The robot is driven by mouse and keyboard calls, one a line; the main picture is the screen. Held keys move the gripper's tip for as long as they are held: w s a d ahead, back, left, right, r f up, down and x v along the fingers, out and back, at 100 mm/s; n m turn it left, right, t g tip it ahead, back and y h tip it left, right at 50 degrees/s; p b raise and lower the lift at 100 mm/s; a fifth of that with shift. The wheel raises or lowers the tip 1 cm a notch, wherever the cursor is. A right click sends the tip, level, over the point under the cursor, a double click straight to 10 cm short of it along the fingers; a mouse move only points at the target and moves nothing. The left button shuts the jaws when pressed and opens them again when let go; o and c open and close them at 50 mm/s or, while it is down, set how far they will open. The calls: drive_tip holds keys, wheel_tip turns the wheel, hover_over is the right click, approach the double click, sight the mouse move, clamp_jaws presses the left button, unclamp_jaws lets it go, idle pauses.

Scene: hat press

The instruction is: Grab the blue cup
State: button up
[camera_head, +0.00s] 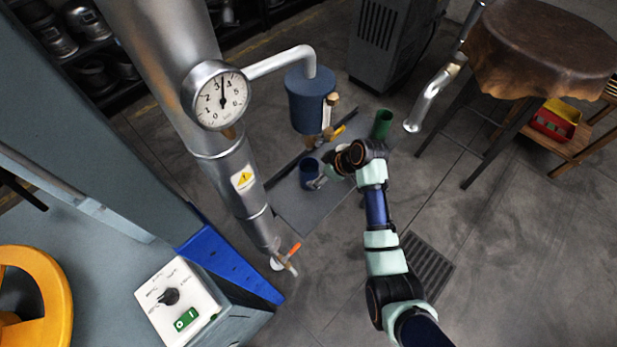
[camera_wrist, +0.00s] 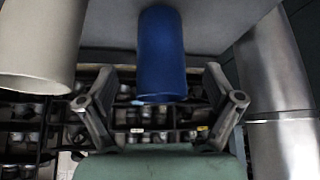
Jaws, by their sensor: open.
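The blue cup (camera_head: 308,172) stands on a grey surface in the middle of the head view, below the blue tank. In the wrist view the blue cup (camera_wrist: 162,52) is in the upper centre, lined up with the gap between my fingers. My gripper (camera_head: 318,183) is close at the right of the cup in the head view. In the wrist view my gripper (camera_wrist: 160,100) is open, with one finger on each side of the cup's line and visible space on both sides. I cannot tell how deep the cup sits between the fingers.
A green cup (camera_head: 382,124) stands behind my arm. The blue tank (camera_head: 308,100) and the gauge pipe (camera_head: 225,165) rise nearby. A leather-topped stool (camera_head: 545,45) is at the right.

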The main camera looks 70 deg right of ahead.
drive_tip(key=shift+w+d, duration=0.1)
drive_tip(key=shift+w, duration=0.6)
drive_tip(key=b+x, duration=0.1)
drive_tip(key=x, duration=0.1)
drive_tip(key=b+x, duration=0.2)
drive_tip(key=x, duration=0.1)
drive_tip(key=shift+w+d, duration=0.1)
drive_tip(key=shift+w, duration=0.5)
drive_tip(key=c, duration=1.2)
drive_tip(key=shift+c, duration=0.7)
drive_tip(key=shift+r+p, duration=0.35)
drive_tip(key=shift+p, duration=0.15)
drive_tip(key=s+a+p, duration=0.1)
drive_tip(key=s, duration=0.5)
drive_tip(key=s+a+p, duration=0.1)
drive_tip(key=s+p, duration=0.1)
drive_tip(key=s, duration=0.4)
drive_tip(key=s+a+p, duration=0.1)
drive_tip(key=s+p, duration=0.1)
drive_tip(key=s, duration=0.3)
drive_tip(key=shift+s, duration=0.4)
